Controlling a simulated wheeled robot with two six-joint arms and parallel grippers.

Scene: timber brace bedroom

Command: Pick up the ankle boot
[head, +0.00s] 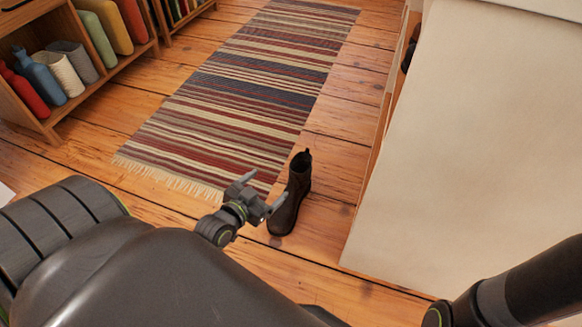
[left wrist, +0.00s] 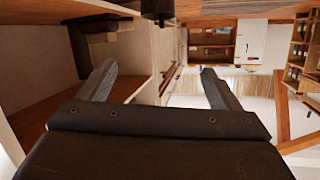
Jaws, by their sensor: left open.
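A dark brown ankle boot (head: 292,195) stands upright on the wooden floor, between the striped rug and the bed. My left gripper (head: 267,189) is open and empty, just left of the boot in the head view, with its fingers pointing toward it. One fingertip appears close to the boot; I cannot tell if they touch. In the left wrist view the two open fingers (left wrist: 158,88) have nothing between them. A dark shape at that view's top edge may be the boot, cut off. My right gripper is outside the head view; only part of that arm shows at lower right.
The striped rug (head: 245,90) lies beyond the boot. The bed (head: 475,130) with its pale cover blocks the right side. A wooden shelf (head: 112,68) with books and vases stands at upper left. Bare floor (head: 335,160) lies between rug and bed.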

